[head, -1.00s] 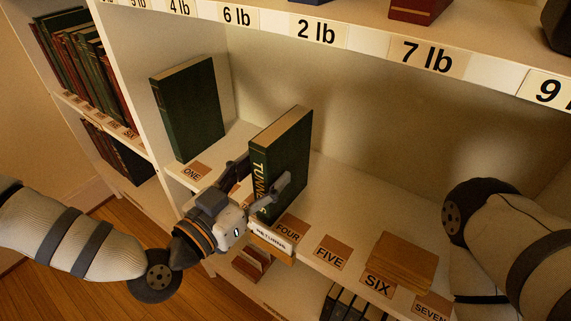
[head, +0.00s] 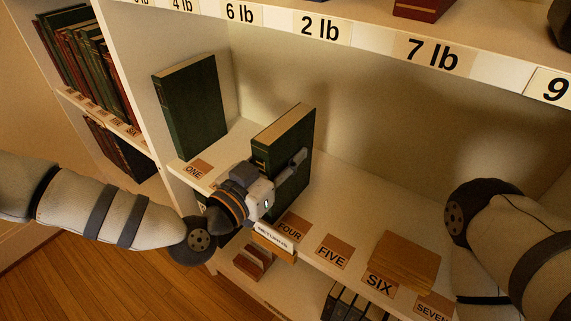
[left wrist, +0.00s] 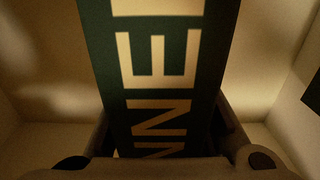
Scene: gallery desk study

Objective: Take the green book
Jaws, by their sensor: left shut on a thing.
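A green book (head: 300,135) stands upright on the middle shelf, behind the labels. Its spine letters, partly cut off, show large in the left wrist view (left wrist: 160,25). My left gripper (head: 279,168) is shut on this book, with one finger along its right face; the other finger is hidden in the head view. In the left wrist view the fingers (left wrist: 165,135) lie on both sides of the spine. A second dark green book (head: 193,108) stands apart at the left, behind the label ONE. My right arm shows at the right edge, but its gripper is out of view.
The shelf edge carries labels such as FOUR (head: 292,227) and FIVE (head: 332,251). A wooden block (head: 405,262) lies behind SIX. A RETURNS sign (head: 273,236) hangs below my gripper. The upper shelf (head: 380,48) overhangs behind.

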